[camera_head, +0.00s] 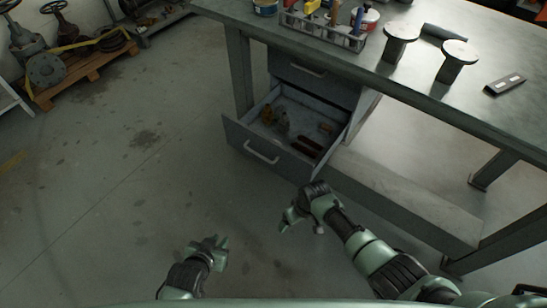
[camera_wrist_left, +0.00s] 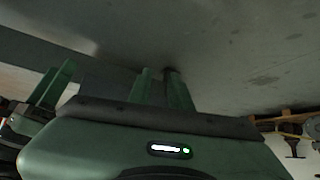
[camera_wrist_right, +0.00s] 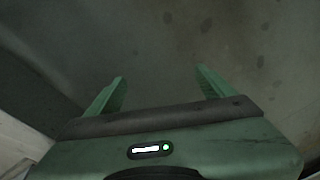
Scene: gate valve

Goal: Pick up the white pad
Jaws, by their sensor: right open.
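I cannot pick out a white pad for certain in any view. The open drawer (camera_head: 238,134) under the workbench holds several small yellowish and brown items, too small to name. My left gripper (camera_head: 222,250) is low over the floor, left of and in front of the drawer; in the left wrist view its fingers (camera_wrist_left: 160,85) are nearly together with nothing seen between them. My right gripper (camera_head: 300,222) is in front of the drawer, pointing down; in the right wrist view its fingers (camera_wrist_right: 160,85) are apart and empty.
The workbench (camera_head: 410,75) bears a tool caddy (camera_head: 322,30), two round-topped stands (camera_head: 401,32) (camera_head: 459,52) and a dark block with a pale label (camera_head: 506,84). A lower beam (camera_head: 400,190) runs beside the drawer unit. Valves on a pallet (camera_head: 85,75) stand far left.

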